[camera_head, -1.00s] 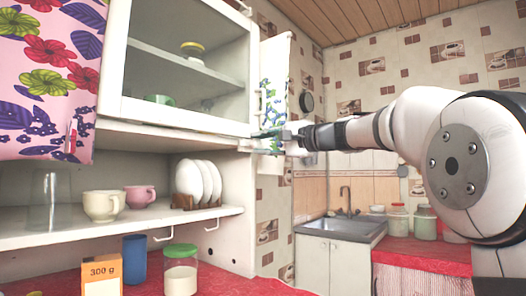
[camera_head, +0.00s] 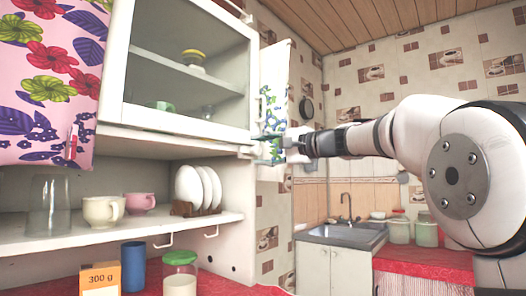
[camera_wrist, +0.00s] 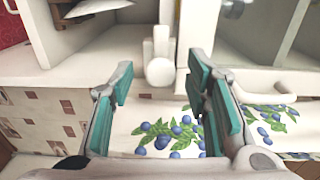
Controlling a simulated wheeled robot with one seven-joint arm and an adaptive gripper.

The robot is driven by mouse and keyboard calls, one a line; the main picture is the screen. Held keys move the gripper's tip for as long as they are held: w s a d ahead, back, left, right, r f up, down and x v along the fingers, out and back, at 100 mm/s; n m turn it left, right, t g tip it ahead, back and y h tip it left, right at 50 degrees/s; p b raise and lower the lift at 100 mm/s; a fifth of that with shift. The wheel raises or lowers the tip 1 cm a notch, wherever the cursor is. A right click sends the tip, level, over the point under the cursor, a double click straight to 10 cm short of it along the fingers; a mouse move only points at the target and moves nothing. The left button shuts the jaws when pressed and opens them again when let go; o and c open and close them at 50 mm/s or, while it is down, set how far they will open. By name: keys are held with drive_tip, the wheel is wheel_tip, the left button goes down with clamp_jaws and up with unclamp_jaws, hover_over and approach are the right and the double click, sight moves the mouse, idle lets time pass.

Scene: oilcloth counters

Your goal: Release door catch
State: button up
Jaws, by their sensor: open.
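The wall cabinet's glass door (camera_head: 185,75) is closed, with a pale handle (camera_head: 262,102) near its right edge. A white catch (camera_wrist: 160,71) with a round knob shows in the wrist view, on the cabinet frame beside the door (camera_wrist: 250,62). My gripper (camera_head: 272,144) is at the door's lower right corner. In the wrist view my gripper (camera_wrist: 159,88) is open, its teal-padded fingers on either side of the knob, with a gap to each. Nothing is held. The catch is hard to make out in the head view.
The open shelf (camera_head: 75,238) below holds cups, a glass and a plate rack with white plates (camera_head: 198,187). A blueberry-patterned cloth (camera_head: 274,95) hangs close behind my gripper. A sink (camera_head: 342,236) and jars stand at the right.

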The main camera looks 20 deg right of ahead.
drive_tip(key=v, duration=1.1)
drive_tip(key=shift+s+d, duration=0.2)
drive_tip(key=shift+s, duration=0.15)
drive_tip(key=s+a+f+n+g+h, duration=0.15)
drive_tip(key=s+a+f+g, duration=0.25)
drive_tip(key=s+a+f, duration=0.45)
drive_tip(key=s+a+f+n+g+h, duration=0.1)
drive_tip(key=s+a+f+n+g, duration=0.3)
drive_tip(key=s+f, duration=0.65)
drive_tip(key=s+d+f+n+g+h, duration=0.3)
drive_tip(key=s+f+h, duration=0.1)
drive_tip(key=s+f, duration=0.75)
drive_tip(key=s+d+f+n+g+h, duration=0.2)
drive_tip(key=s+f+g+h, duration=0.15)
drive_tip(key=s+f, duration=0.8)
wheel_tip(320, 180, up, 24)
drive_tip(key=t+p, duration=0.4)
drive_tip(key=p, duration=1.8)
drive_tip(key=shift+d+r+h, duration=0.15)
drive_tip(key=shift+h, duration=0.15)
